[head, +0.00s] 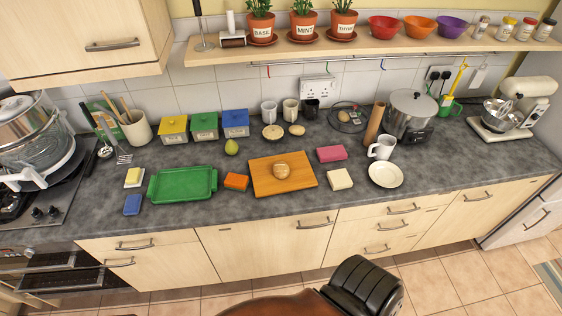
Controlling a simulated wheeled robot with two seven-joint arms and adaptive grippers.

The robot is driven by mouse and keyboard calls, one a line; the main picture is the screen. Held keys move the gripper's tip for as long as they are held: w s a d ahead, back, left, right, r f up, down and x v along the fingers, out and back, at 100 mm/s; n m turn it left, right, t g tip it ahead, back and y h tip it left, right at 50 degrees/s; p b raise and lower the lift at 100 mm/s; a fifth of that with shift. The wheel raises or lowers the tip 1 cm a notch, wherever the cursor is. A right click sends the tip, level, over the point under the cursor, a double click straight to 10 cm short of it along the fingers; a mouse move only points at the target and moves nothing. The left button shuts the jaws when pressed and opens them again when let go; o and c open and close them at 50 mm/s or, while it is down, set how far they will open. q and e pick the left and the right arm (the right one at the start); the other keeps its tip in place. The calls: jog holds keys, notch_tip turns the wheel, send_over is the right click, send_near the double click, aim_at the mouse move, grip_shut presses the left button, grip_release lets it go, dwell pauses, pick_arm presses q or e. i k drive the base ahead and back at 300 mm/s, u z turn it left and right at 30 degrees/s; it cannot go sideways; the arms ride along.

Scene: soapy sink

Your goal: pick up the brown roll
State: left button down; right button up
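A tall brown cylinder (374,124), also roll-like, stands slightly tilted further right and back, beside a white mug (382,147) and a steel pot. Neither of my grippers shows in the head view.
A green tray (183,185), orange block (236,181), pink block (332,153) and cream block (339,179) lie around the board. A white plate (385,174) is to the right. A shelf (350,38) hangs above the back. Bare counter lies at the right.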

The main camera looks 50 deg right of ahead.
aim_at(281, 170)
jog(key=z, duration=0.55)
jog(key=i, duration=0.75)
jog(key=z, duration=0.85)
